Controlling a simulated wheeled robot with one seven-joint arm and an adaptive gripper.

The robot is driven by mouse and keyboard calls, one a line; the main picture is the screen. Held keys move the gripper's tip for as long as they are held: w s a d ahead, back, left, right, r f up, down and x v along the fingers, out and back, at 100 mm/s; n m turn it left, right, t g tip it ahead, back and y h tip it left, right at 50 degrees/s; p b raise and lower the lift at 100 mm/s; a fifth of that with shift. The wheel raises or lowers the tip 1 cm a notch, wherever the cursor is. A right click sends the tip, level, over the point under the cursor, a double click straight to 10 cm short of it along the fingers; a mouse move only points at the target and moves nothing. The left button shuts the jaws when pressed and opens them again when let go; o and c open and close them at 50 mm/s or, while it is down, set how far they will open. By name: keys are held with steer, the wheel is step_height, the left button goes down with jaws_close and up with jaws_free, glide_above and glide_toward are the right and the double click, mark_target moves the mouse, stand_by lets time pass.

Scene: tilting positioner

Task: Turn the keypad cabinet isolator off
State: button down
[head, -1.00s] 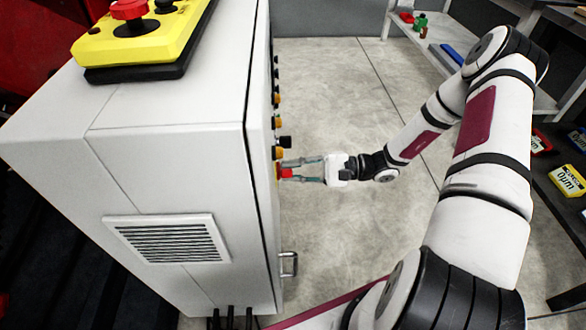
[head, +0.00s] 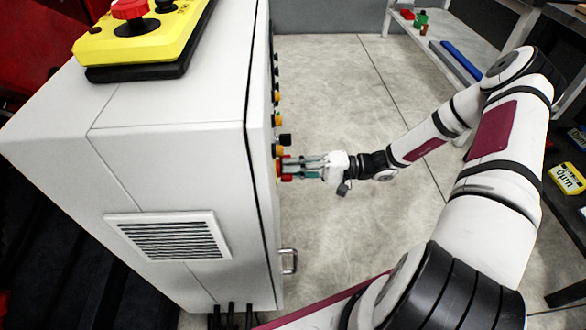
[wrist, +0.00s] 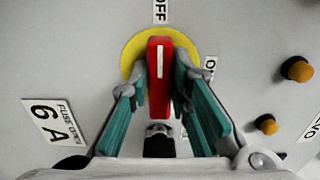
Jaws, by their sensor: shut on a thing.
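The isolator's red handle (wrist: 160,75) has a white line and sits on a yellow disc (wrist: 131,55) on the grey cabinet face. In the wrist view the handle is upright, its white line pointing at the OFF label (wrist: 160,11). A partly hidden ON label (wrist: 209,69) is to its right. My gripper (wrist: 163,85) is shut on the handle, one teal finger on each side. In the head view my gripper (head: 290,168) reaches the cabinet (head: 180,170) from the right; the handle is small and partly covered there.
A "6 A" fuse label (wrist: 53,121) is left of the handle, and orange buttons (wrist: 297,69) are to its right. A black knob (head: 285,140) protrudes just above my gripper in the head view. A metal door handle (head: 289,261) sticks out lower down. The floor right of the cabinet is clear.

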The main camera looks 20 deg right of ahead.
stand_by(0.4)
steer(key=c, duration=1.5)
jaws_free()
steer(key=shift+d, duration=0.1)
steer(key=v, duration=1.2)
